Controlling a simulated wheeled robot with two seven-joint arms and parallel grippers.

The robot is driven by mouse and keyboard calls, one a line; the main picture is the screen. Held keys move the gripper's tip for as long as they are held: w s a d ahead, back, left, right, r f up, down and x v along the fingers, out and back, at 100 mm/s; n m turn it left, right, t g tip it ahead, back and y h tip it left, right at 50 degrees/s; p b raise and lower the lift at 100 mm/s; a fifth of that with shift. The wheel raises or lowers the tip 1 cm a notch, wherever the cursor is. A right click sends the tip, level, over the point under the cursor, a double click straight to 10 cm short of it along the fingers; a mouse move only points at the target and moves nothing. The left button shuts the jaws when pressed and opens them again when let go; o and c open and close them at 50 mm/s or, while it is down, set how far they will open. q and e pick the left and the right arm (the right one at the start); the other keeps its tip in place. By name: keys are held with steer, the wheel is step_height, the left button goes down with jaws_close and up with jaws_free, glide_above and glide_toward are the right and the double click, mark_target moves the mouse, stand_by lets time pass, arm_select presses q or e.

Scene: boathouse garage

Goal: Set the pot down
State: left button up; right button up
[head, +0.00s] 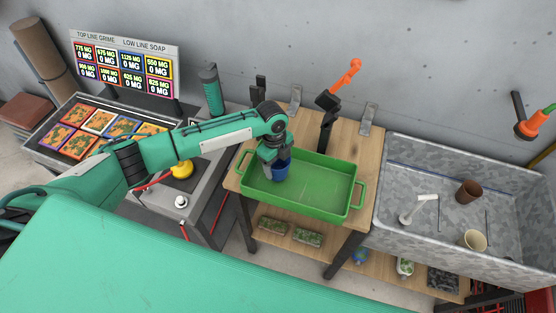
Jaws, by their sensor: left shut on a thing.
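A small dark blue pot (281,172) is at the left part of a green tray (325,186) with a handle at each end. The tray sits on a wooden bench (345,140). My left gripper (270,165) points down and is shut on the pot, partly hiding it. The pot shows within the tray's outline, but I cannot tell if it touches the tray floor. My right gripper is not in view.
A grey basin (400,155) on the right holds a brown pot (468,192), a beige pot (474,240) and a white tool (425,198). An orange-handled tool (345,76) stands behind the tray. The tray's middle and right are clear.

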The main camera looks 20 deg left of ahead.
arm_select(q)
steer(key=shift+f, duration=0.35)
steer(key=shift+f, duration=0.15)
steer(key=shift+f+b, duration=0.4)
steer(key=shift+f, duration=0.2)
steer(key=shift+f, duration=0.2)
steer(key=o, duration=1.1)
